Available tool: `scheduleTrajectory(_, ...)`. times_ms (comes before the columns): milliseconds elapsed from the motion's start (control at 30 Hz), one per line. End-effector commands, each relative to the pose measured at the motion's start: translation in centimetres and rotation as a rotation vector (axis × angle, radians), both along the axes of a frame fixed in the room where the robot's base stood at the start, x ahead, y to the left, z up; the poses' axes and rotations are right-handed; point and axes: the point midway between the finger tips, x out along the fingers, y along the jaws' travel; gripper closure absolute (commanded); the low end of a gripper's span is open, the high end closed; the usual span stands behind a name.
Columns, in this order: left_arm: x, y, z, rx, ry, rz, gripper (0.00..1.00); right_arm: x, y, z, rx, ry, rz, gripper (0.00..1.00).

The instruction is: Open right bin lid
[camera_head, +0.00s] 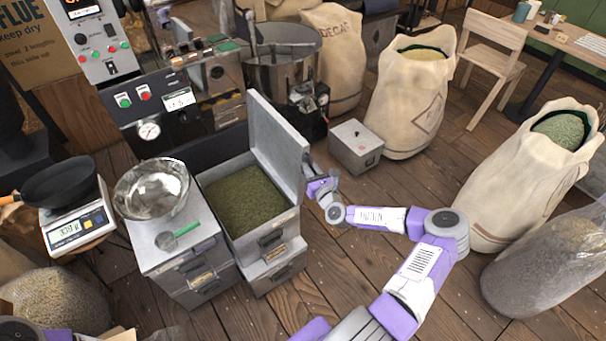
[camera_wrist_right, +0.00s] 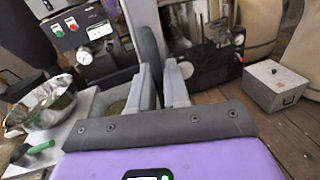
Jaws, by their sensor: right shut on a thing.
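The right bin (camera_head: 289,228) is a grey metal box full of green beans. Its lid (camera_head: 272,138) stands up, roughly vertical, along the bin's right side, so the beans are in plain sight. My right gripper (camera_head: 312,178) is at the lid's near free side and is shut on the lid. In the right wrist view the two grey fingers (camera_wrist_right: 160,88) close around the lid's edge (camera_wrist_right: 143,28), with a dark rounded part between them. My left gripper is not in view.
A small metal box (camera_head: 355,148) stands right of the lid. Bean sacks (camera_head: 408,98) stand further right. Open floor surrounds my right arm.

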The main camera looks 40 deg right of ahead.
Motion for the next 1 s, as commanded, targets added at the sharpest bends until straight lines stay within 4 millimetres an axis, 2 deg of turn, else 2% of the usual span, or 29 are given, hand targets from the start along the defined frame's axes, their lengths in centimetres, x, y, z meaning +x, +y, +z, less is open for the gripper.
scheduleTrajectory(533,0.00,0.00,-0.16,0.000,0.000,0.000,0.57,-0.02,-0.53,-0.07,0.023,0.000,0.000,1.00)
scheduleTrajectory(567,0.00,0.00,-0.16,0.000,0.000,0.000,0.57,-0.02,-0.53,-0.07,0.023,0.000,0.000,0.79)
scheduleTrajectory(633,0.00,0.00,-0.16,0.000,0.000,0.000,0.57,-0.02,-0.53,-0.07,0.022,0.000,0.000,0.70)
scheduleTrajectory(900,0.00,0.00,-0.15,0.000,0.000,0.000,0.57,-0.07,-0.50,-0.08,0.022,0.000,0.000,0.70)
scheduleTrajectory(1000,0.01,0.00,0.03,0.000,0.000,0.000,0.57,-0.66,-0.47,-0.08,0.023,0.001,-0.002,0.70)
